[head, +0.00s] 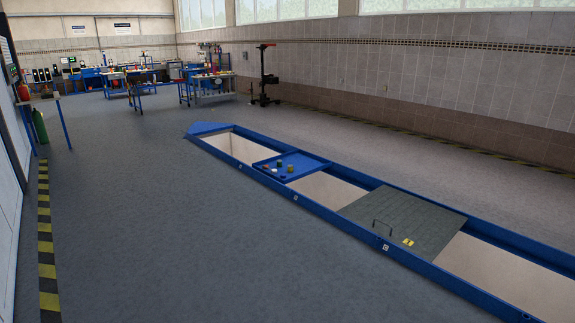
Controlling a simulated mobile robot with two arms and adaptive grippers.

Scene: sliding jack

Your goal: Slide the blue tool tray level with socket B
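The blue tool tray (307,163) spans the long blue-framed pit (340,213) in its far half. Several small items lie on it, among them a green one (290,169), a white one (275,171) and orange or red ones. Small white marks sit on the pit's near rim: a far one (239,163), a middle one (295,198) and a near one (386,247). Their letters are too small to read, so I cannot tell which is socket B. The tray's near edge lies between the far and middle marks. Neither of my grippers is in view.
A grey ribbed cover (405,212) with a handle and a yellow label bridges the pit nearer me. Open pit lies on both sides of the tray. The grey floor (190,240) left of the pit is clear. Workbenches (208,82) stand far back.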

